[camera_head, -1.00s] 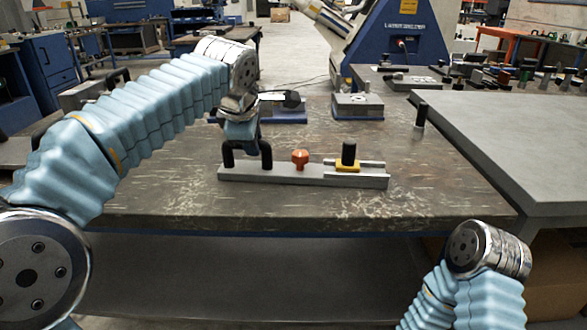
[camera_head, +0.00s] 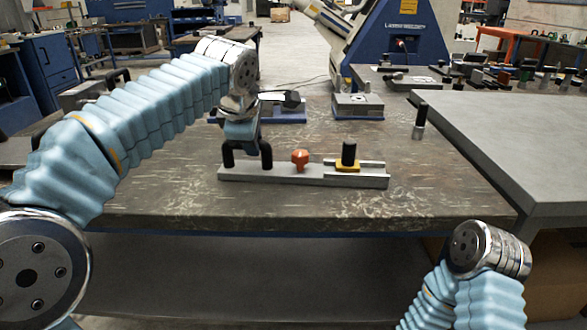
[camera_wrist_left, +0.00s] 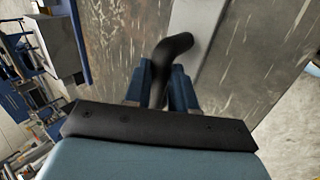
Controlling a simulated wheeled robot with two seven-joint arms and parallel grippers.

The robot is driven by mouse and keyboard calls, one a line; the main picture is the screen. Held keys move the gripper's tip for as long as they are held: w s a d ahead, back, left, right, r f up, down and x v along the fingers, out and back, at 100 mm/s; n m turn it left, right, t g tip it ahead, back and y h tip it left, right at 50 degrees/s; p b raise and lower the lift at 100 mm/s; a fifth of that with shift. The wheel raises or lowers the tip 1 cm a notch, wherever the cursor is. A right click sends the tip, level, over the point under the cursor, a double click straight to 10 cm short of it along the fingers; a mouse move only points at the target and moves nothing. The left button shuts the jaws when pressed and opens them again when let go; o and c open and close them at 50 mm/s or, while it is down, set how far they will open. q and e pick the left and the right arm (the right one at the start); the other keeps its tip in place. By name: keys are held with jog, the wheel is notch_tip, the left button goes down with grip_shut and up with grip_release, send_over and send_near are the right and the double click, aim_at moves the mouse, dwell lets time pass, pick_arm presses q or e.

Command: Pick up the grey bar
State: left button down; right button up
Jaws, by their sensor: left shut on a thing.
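The long grey bar (camera_head: 303,178) lies flat near the front of the worn metal table. A black arched handle (camera_head: 266,154) stands on its left end, an orange knob (camera_head: 300,157) near its middle, and a yellow piece with a black post (camera_head: 348,155) towards its right end. My left gripper (camera_head: 245,141) reaches down at the handle and is shut on it. In the left wrist view the handle (camera_wrist_left: 174,50) passes between the blue fingers (camera_wrist_left: 163,85). My right arm shows at the lower right, but its gripper is outside the picture.
The table top (camera_head: 440,187) is clear right of the bar. Behind it are a small grey block (camera_head: 357,105) and a dark item on a blue base. A small black-and-silver post (camera_head: 419,122) stands at the right. A second grey table (camera_head: 520,140) adjoins on the right.

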pick_arm(q)
jog(key=shift+r, duration=0.15)
jog(key=shift+r, duration=0.45)
notch_tip(320, 180, up, 2)
jog(key=shift+r+p, duration=0.15)
jog(key=shift+p, duration=0.25)
jog(key=s+d+r, duration=0.2)
jog(key=s+r, duration=0.7)
jog(key=s, duration=0.5)
jog(key=shift+r+b, duration=0.35)
jog(key=shift+w+f, duration=0.1)
jog(key=shift+w, duration=0.05)
